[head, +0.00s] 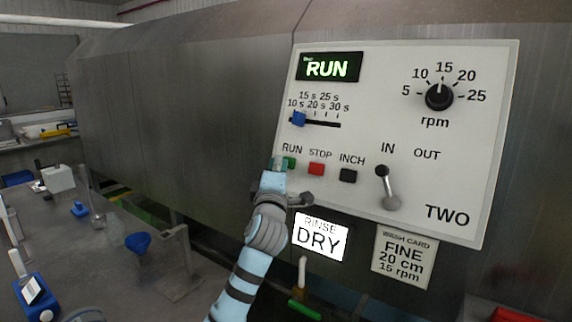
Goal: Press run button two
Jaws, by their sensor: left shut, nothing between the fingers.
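The control panel (345,215) marked TWO is mounted on the front of a large grey metal drum housing. Its green RUN button (291,162) is at the left of a row, partly hidden by my fingertips. My left gripper (279,164) is shut and empty, its tips at the left side of the green button; I cannot tell whether they touch it. The red STOP button (316,169) and the black INCH button (348,175) are to the right. The panel display (329,67) is lit and reads RUN. My right gripper does not show.
A blue slider (299,118), an rpm knob (439,97) and an IN/OUT lever (388,188) are on the same panel. Below hang a lit DRY sign (320,238) and a wash card (404,257). A bench (110,265) with a blue funnel (138,243) is at left.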

